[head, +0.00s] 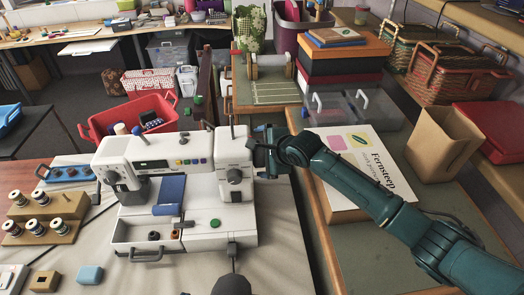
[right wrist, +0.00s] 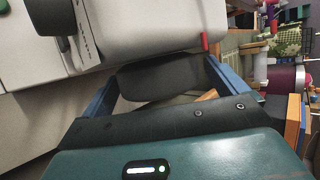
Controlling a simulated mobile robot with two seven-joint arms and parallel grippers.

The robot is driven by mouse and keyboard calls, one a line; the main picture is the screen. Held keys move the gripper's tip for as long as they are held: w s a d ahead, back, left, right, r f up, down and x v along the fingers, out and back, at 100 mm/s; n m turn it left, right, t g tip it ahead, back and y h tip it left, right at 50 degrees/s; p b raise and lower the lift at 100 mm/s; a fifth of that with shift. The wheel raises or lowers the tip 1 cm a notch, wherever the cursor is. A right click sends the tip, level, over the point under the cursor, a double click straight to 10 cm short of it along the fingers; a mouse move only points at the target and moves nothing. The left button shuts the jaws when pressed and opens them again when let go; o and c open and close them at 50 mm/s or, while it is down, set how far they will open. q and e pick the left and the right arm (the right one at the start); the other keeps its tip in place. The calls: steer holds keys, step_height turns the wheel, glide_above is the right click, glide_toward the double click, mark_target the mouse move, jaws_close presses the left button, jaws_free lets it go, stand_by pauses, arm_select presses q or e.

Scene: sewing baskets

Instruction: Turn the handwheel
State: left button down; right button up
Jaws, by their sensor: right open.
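The white sewing machine (head: 185,160) stands on the pale-covered table in the head view. Its handwheel is on the right end of the machine and is largely hidden there by my right gripper (head: 258,148). In the right wrist view the handwheel (right wrist: 160,80) is a dark, rounded shape under the white machine body. The blue fingers of my right gripper (right wrist: 160,88) are open, one on each side of the handwheel. I cannot tell whether either finger touches it. My left gripper is not in view.
Thread spools on wooden stands (head: 42,217) are left of the machine, with a red basket (head: 130,118) behind. A white box (head: 350,165) lies under my right arm. A paper bag (head: 443,143) and wicker baskets (head: 455,75) stand further right.

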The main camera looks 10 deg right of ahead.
steer(key=shift+c, duration=0.3)
steer(key=c, duration=0.9)
steer(key=shift+f, duration=0.1)
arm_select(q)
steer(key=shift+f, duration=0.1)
arm_select(e)
steer(key=shift+a, duration=0.1)
